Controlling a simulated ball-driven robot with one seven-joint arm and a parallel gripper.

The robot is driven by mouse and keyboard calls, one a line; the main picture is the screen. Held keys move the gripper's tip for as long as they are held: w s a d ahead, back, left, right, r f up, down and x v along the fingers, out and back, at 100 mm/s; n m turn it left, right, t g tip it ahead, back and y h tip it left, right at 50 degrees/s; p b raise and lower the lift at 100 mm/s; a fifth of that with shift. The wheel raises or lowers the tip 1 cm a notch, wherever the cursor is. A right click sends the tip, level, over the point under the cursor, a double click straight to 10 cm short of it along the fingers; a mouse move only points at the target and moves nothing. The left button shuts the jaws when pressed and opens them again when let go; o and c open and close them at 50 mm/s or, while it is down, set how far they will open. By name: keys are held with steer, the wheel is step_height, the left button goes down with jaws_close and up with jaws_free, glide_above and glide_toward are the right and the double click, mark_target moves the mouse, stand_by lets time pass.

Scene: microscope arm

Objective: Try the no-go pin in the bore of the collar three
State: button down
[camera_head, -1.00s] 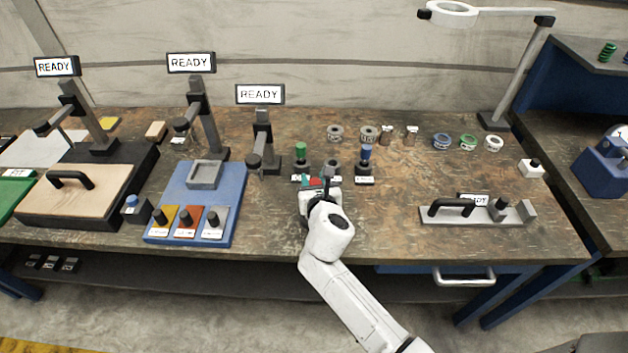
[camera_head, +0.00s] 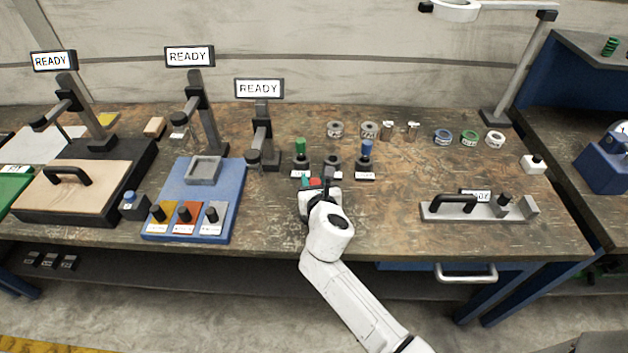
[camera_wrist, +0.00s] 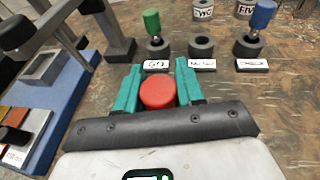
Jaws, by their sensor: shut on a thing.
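My gripper (camera_wrist: 158,84) has two teal fingers, shut on a red-capped pin (camera_wrist: 158,93). The pin's lower part is hidden beneath its cap. In the head view my gripper (camera_head: 318,184) is just in front of a row of three dark holders. The middle holder (camera_wrist: 201,47), behind a label that seems to read NO-GO, is empty. Several ring-shaped collars lie farther back; a grey one (camera_wrist: 203,10) reads TWO and another (camera_wrist: 244,9) seems to read FIVE. I cannot tell which collar is three.
A green-capped pin (camera_wrist: 152,22) and a blue-capped pin (camera_wrist: 263,14) stand upright in the outer holders. Posts with READY signs (camera_head: 258,88) rise behind.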

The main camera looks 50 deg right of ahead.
steer(key=shift+f+b, duration=0.5)
steer(key=shift+f, duration=0.25)
steer(key=shift+r, duration=0.15)
stand_by(1.0)
steer(key=shift+r+p, duration=1.9)
steer(key=shift+p, duration=0.4)
step_height(320, 180, up, 5)
steer(key=shift+p, duration=0.8)
steer(key=shift+d+b, duration=0.1)
steer(key=shift+b, duration=0.25)
